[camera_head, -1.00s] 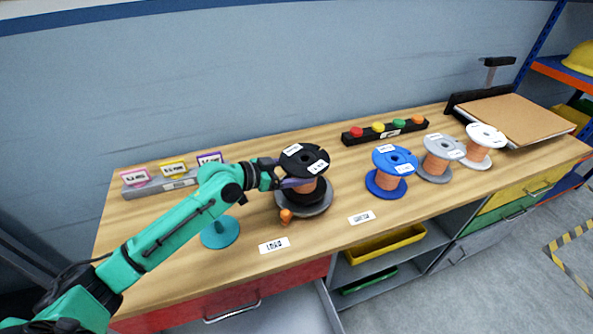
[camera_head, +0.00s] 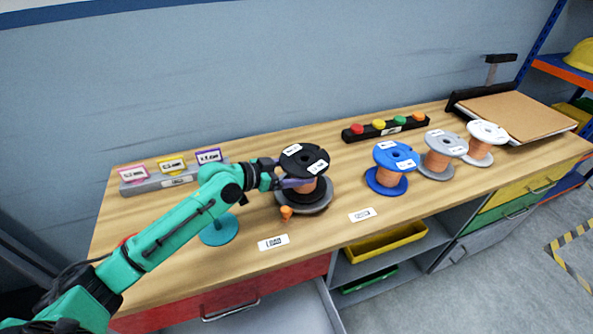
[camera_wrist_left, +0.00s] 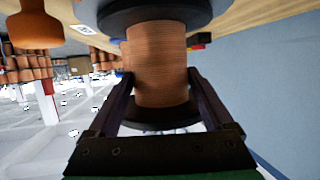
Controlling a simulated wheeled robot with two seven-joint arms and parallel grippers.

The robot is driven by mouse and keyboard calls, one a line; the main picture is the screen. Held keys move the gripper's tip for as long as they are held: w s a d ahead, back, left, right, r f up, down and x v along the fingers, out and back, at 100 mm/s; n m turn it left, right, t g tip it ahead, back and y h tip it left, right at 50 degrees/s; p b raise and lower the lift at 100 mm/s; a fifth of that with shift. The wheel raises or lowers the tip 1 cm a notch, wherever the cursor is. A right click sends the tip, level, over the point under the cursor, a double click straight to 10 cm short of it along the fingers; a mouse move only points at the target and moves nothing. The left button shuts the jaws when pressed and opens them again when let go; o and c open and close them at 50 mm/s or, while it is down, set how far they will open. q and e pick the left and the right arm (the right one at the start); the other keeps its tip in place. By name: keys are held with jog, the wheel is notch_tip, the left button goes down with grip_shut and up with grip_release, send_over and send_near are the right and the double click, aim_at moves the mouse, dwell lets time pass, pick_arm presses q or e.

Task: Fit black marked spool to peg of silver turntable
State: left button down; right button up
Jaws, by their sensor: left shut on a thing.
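The black marked spool (camera_head: 303,158) has black flanges, white labels on top and a copper winding. It is upright over the silver turntable (camera_head: 311,213), whose grey rim shows around the lower flange. My left gripper (camera_head: 298,184) is shut on the spool; in the left wrist view its two fingers (camera_wrist_left: 160,85) flank the copper winding (camera_wrist_left: 159,60) between the flanges. The peg is hidden by the spool. I cannot tell whether the lower flange rests on the turntable or sits slightly above it. My right gripper is not in view.
An orange knob (camera_head: 286,213) stands at the turntable's front edge. A teal disc stand (camera_head: 219,231) is left of it. Blue (camera_head: 386,179), grey (camera_head: 436,163) and white (camera_head: 479,153) spools stand right. A button bar (camera_head: 386,131) lies behind. The front of the table is mostly clear.

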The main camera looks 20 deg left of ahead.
pick_arm(q)
jog(key=shift+s+f, duration=0.15)
jog(key=shift+f, duration=0.2)
grip_release()
jog(key=b+v, duration=0.1)
jog(key=v, duration=1.3)
jog(key=shift+a, duration=0.15)
jog(key=shift+s+r, duration=0.1)
